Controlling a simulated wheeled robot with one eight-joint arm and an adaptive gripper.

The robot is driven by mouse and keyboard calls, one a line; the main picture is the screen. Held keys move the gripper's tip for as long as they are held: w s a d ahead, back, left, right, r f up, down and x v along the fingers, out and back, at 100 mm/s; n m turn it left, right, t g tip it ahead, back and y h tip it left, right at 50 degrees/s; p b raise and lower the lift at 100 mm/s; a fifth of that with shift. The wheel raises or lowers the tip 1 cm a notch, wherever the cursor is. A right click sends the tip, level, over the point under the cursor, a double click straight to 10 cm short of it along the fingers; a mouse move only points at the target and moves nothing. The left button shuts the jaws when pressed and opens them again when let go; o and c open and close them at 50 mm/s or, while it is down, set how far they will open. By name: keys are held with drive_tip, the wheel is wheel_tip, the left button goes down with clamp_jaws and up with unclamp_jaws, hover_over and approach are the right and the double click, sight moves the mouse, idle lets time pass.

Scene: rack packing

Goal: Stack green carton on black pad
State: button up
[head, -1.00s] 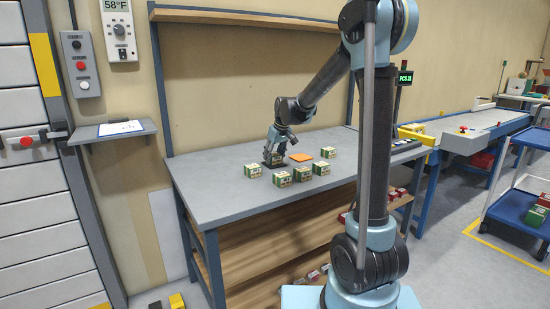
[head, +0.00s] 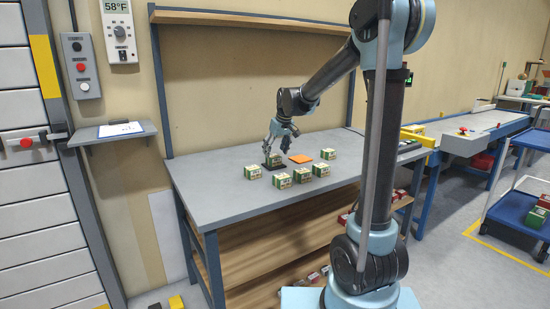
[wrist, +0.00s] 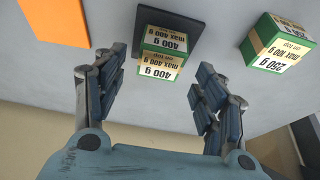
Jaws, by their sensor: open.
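A green-and-cream carton (head: 277,159) sits upright on the black pad (head: 267,167) near the back of the table. In the wrist view this carton (wrist: 164,54) shows 400 g labels, and the black pad (wrist: 200,32) spreads out beneath it. My gripper (head: 281,142) is just above the carton, with fingers apart and nothing held. In the wrist view its fingers stand to either side of the carton, clear of it. Another green carton (wrist: 279,43), labelled 250 g, stands apart to the right in the wrist view.
An orange pad (head: 300,158) lies bare beside the black pad. Several other green cartons stand around, including one at the left (head: 252,172), one at the front (head: 282,180) and one at the right (head: 328,153). The grey table (head: 215,190) is clear at its left end.

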drive_tip(key=v, duration=0.8)
drive_tip(key=shift+m+h, duration=0.3)
drive_tip(key=shift+m, duration=0.5)
drive_tip(key=s+d, duration=0.2)
drive_tip(key=s, duration=0.1)
drive_tip(key=s+d+f, duration=0.1)
drive_tip(key=s+d, duration=0.2)
drive_tip(key=s+d+f, duration=0.1)
drive_tip(key=s+d, duration=0.2)
drive_tip(key=shift+s+d+f, duration=0.15)
drive_tip(key=shift+s, duration=0.25)
drive_tip(key=s+d+f+m, duration=0.1)
drive_tip(key=s+d+f, duration=0.3)
drive_tip(key=s, duration=0.5)
drive_tip(key=s+d+f+m+g+h, duration=0.1)
drive_tip(key=s+d+f+m, duration=0.1)
drive_tip(key=s+d+f, duration=0.3)
drive_tip(key=s+d+f+m, duration=0.2)
drive_tip(key=s+d+f, duration=0.2)
drive_tip(key=s+f, duration=0.4)
drive_tip(key=s, duration=0.5)
drive_tip(key=shift+d+f+h, duration=0.25)
drive_tip(key=shift+d+h, duration=0.05)
drive_tip(key=shift+h, duration=0.1)
drive_tip(key=shift+s, duration=0.1)
